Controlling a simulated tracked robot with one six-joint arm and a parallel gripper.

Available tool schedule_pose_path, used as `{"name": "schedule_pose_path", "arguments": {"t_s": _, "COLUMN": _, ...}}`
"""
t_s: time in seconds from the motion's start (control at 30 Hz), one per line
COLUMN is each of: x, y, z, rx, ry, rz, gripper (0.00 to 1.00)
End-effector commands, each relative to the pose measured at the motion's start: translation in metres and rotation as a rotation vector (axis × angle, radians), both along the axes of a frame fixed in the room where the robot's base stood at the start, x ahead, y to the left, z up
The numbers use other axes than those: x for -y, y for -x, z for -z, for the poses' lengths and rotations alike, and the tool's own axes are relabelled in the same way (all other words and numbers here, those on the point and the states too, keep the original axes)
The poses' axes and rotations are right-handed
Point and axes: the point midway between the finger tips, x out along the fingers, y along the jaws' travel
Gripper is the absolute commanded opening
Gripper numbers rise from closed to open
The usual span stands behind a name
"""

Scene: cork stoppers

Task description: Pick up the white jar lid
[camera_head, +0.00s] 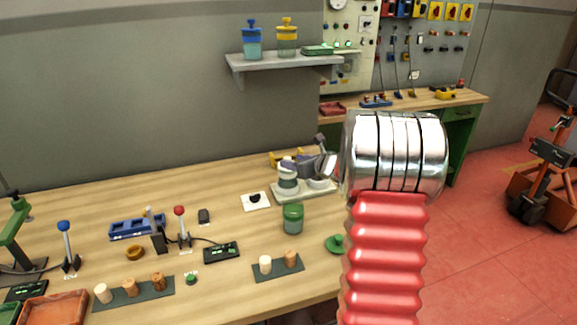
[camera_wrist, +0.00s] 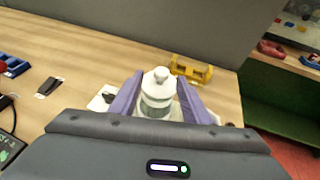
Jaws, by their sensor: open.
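My gripper (camera_wrist: 160,88) is open, with one purple finger on each side of the lid and jar. I cannot tell whether either finger touches the lid.
A yellow holder (camera_wrist: 191,69) stands just behind the jar. Several cork stoppers and levers stand farther left on the wooden bench (camera_head: 215,290).

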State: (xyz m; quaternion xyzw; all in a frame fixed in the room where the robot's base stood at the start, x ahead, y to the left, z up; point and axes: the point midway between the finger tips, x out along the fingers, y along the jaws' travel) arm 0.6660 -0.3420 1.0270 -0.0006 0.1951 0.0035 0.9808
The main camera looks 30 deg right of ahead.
Motion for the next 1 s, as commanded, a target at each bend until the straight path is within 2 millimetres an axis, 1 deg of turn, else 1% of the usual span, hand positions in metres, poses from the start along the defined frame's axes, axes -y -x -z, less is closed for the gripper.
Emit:
{"name": "schedule_pose_path", "arguments": {"t_s": 0.13, "x": 0.000, "y": -0.001, "z": 0.001, "rx": 0.000, "ry": 0.000, "rz": -0.001, "gripper": 0.43}}
{"name": "schedule_pose_path", "arguments": {"t_s": 0.23, "x": 0.000, "y": -0.007, "z": 0.003, "rx": 0.000, "ry": 0.000, "rz": -0.002, "gripper": 0.43}}
{"name": "schedule_pose_path", "arguments": {"t_s": 0.5, "x": 0.001, "y": -0.038, "z": 0.014, "rx": -0.002, "ry": 0.000, "rz": -0.003, "gripper": 0.43}}
{"name": "schedule_pose_path", "arguments": {"t_s": 0.6, "x": 0.001, "y": -0.046, "z": 0.017, "rx": 0.000, "ry": 0.001, "rz": -0.003, "gripper": 0.43}}
{"name": "schedule_pose_path", "arguments": {"t_s": 0.7, "x": 0.001, "y": -0.049, "z": 0.018, "rx": -0.001, "ry": 0.000, "rz": -0.002, "gripper": 0.43}}
{"name": "schedule_pose_path", "arguments": {"t_s": 1.0, "x": 0.001, "y": -0.049, "z": 0.018, "rx": 0.000, "ry": 0.001, "rz": -0.001, "gripper": 0.43}}
